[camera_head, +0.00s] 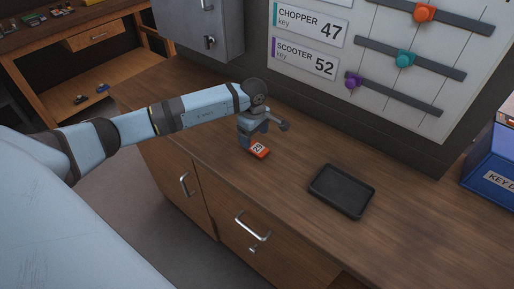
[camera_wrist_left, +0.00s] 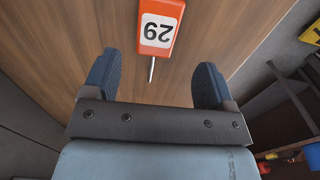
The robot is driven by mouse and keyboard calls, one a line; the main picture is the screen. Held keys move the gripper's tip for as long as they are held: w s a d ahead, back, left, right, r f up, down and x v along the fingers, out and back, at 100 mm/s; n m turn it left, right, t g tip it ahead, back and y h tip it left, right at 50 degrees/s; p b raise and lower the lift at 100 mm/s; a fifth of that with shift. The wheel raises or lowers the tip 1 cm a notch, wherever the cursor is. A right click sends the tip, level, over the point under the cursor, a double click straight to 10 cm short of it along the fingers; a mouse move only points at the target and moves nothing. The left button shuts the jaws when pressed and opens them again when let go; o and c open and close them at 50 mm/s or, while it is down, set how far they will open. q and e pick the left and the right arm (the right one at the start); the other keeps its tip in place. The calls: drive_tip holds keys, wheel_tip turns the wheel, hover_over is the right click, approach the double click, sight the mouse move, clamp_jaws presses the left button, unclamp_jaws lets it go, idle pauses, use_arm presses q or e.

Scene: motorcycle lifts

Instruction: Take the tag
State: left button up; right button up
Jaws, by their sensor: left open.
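The orange tag (camera_head: 259,149) with a white label reading 29 lies on the wooden counter. It also shows in the left wrist view (camera_wrist_left: 160,26), where a thin metal key-like tip points from it toward my gripper. My left gripper (camera_head: 247,143) is low over the counter, beside the tag at its left end. In the left wrist view my left gripper (camera_wrist_left: 154,80) is open, its two dark blue fingers apart, with the metal tip between them and the orange body just beyond. It holds nothing. My right gripper is not in view.
A black tray (camera_head: 342,191) lies on the counter to the right, empty. A blue key box (camera_head: 490,170) stands at the far right. A wall board (camera_head: 345,60) with colored knobs on rails and a grey cabinet (camera_head: 200,28) are behind. The counter between tag and tray is clear.

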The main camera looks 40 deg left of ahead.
sight(257, 147)
use_arm(q)
drive_tip(key=f+p, duration=0.1)
drive_tip(key=f, duration=0.1)
drive_tip(key=d+f, duration=0.1)
drive_tip(key=f, duration=0.1)
drive_tip(key=shift+w+f+p, duration=0.15)
drive_tip(key=shift+w+p, duration=0.05)
drive_tip(key=shift+p, duration=0.15)
drive_tip(key=shift+f, duration=0.45)
drive_tip(key=c, duration=1)
